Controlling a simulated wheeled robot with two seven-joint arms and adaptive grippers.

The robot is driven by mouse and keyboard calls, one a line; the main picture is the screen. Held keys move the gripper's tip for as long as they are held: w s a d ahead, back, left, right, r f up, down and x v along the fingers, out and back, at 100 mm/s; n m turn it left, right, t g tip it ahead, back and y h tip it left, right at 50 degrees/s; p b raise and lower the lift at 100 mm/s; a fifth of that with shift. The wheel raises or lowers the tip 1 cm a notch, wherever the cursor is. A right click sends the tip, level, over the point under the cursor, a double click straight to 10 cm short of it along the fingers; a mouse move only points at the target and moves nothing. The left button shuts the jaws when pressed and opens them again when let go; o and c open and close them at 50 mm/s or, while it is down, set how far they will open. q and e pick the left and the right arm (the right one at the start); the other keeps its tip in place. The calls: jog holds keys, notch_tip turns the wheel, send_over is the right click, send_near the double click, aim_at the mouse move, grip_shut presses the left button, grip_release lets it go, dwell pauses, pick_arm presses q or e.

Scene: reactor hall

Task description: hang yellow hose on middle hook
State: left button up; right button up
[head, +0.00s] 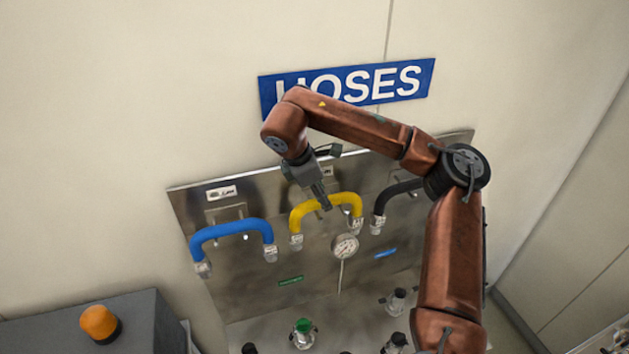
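The yellow hose (298,218) is arched at the middle position of the metal panel (260,296), with its two metal-fitted ends pointing down. The middle hook is mostly hidden behind my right gripper and the hose, so I cannot tell whether the hose rests on it. My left gripper is out of view.
A blue hose (230,228) hangs left and a black hose (390,194) right, partly behind my arm. A gauge (345,246) sits below the yellow hose. A green-topped fitting (303,332) and other fittings stand lower. A blue HOSES sign (412,82) is above; an orange lamp (99,322) is lower left.

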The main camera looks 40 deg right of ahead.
jog(key=w+d+r+p+v, duration=0.15)
jog(key=p+v, duration=0.25)
jog(key=v, duration=0.7)
jog(key=s+a+f, duration=0.1)
jog(key=s+a, duration=0.2)
jog(key=s, duration=0.9)
jog(key=shift+p, duration=0.45)
jog(key=shift+w+a+f, duration=0.15)
jog(key=shift+a+f, duration=0.05)
